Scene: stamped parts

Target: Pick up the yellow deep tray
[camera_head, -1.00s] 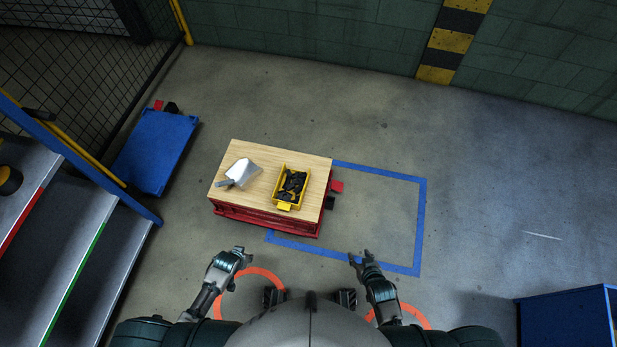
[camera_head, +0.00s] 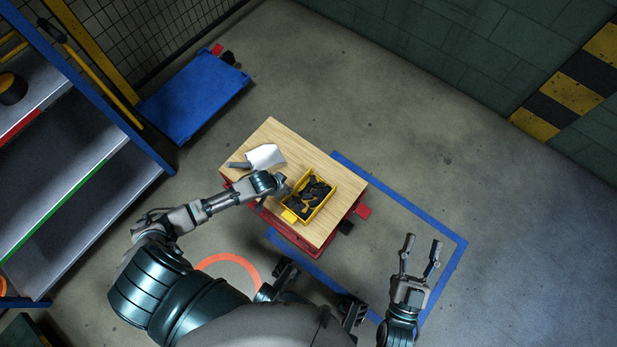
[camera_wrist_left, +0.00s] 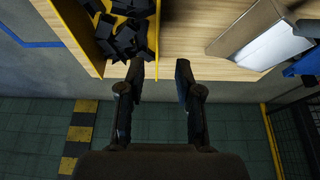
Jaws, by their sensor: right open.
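The yellow deep tray (camera_head: 328,200) holds several dark parts and stands on the wooden top of a red cart. My left gripper (camera_head: 284,187) is at the tray's left side in the head view; its fingers are hard to make out there. In the left wrist view its fingers (camera_wrist_left: 160,68) are apart. The thin yellow tray wall (camera_wrist_left: 157,30) lines up between them, with a gap to each side. I cannot tell how deep the fingers reach. My right gripper (camera_head: 422,250) is open and empty, over the floor right of the cart.
A metal scoop (camera_head: 265,157) lies on the wooden top (camera_head: 345,185), left of the tray; it also shows in the left wrist view (camera_wrist_left: 250,40). A blue platform (camera_head: 195,95) is at the back left, grey steps (camera_head: 60,165) at the left. The floor at right is free.

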